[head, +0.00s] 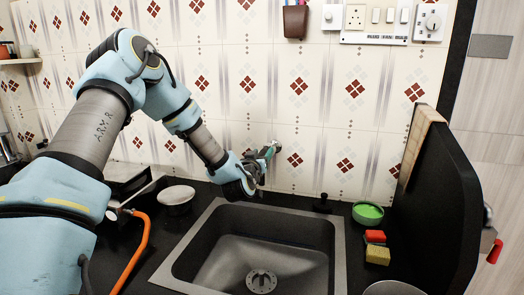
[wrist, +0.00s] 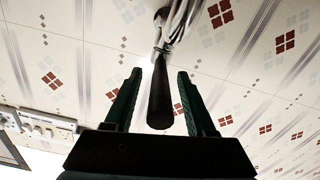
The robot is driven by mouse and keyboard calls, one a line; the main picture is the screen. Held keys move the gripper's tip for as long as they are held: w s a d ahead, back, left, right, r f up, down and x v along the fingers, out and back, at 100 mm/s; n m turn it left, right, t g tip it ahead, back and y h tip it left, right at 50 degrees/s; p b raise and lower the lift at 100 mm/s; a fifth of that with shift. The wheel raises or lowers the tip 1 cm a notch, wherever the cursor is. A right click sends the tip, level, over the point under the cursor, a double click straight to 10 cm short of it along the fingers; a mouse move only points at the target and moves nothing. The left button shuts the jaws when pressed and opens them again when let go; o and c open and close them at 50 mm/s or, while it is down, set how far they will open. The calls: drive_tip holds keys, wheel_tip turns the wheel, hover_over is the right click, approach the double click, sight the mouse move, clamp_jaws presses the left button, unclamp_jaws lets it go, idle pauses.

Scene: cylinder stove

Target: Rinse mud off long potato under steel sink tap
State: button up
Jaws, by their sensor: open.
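The steel sink (head: 185,243) is below my gripper, with an empty-looking basin and a drain (head: 261,281). My gripper (head: 271,151) is raised at the tiled wall behind the sink's back edge, open. In the wrist view, its two green fingers (wrist: 158,77) stand apart on either side of a dark elongated piece (wrist: 160,100). That piece joins a shiny steel part above it, which looks like the tap (wrist: 178,25). I cannot tell whether the fingers touch it. In the head view the tap is mostly hidden by my gripper. I see no potato in either view.
A black panel (head: 440,200) bounds the right side. A pale bowl (head: 176,198) and an orange hose (head: 141,250) are on the left.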

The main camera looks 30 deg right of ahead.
clamp_jaws()
idle(0.5)
idle(1.0)
